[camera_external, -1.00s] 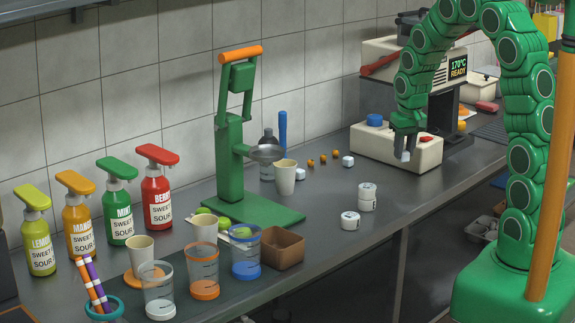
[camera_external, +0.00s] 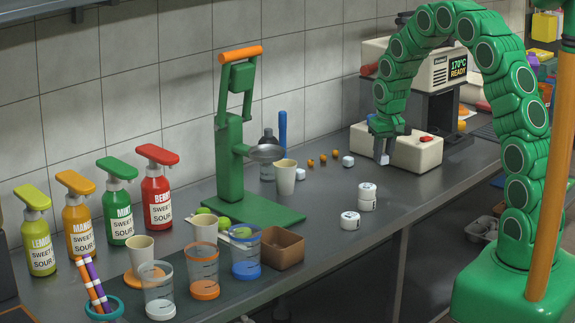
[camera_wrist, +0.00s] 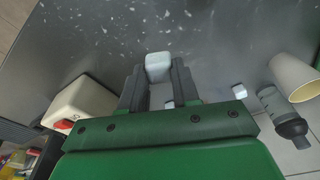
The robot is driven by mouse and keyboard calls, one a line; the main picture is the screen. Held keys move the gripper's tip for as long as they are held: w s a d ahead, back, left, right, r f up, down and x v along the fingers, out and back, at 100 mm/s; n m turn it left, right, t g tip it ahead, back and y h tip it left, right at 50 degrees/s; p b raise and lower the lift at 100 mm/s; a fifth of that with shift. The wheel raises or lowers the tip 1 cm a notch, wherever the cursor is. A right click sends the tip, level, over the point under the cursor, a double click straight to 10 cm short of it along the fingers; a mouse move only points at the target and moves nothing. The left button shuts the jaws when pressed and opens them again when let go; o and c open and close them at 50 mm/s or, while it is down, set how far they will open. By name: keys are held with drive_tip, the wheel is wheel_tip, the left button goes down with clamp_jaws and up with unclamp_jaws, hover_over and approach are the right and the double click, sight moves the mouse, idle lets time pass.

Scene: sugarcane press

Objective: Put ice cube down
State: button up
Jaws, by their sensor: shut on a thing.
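My gripper (camera_external: 384,149) is shut on a pale ice cube (camera_external: 385,159), in front of the cream machine on the grey counter. In the wrist view, the ice cube (camera_wrist: 158,67) sits between the two dark fingertips (camera_wrist: 157,85). It is low over the counter; I cannot tell whether it touches. Another white cube (camera_external: 348,161) lies on the counter to the left of my gripper, and one more (camera_external: 300,174) is near the cream cup.
The cream machine (camera_external: 418,152) stands right behind my gripper. The green press (camera_external: 231,165) and a cream cup (camera_external: 285,177) are to the left. The counter (camera_external: 415,190) in front of my gripper is clear.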

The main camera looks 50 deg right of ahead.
drive_tip(key=shift+w+d+f, duration=0.2)
drive_tip(key=shift+w+f, duration=0.55)
drive_tip(key=shift+f, duration=0.2)
drive_tip(key=shift+w+d+f, duration=0.2)
drive_tip(key=shift+w+f, duration=0.5)
drive_tip(key=shift+f, duration=0.3)
drive_tip(key=shift+w+d+f, duration=0.2)
drive_tip(key=shift+w+f, duration=0.55)
drive_tip(key=shift+f, duration=1.75)
drive_tip(key=o, duration=1)
drive_tip(key=shift+f, duration=0.1)
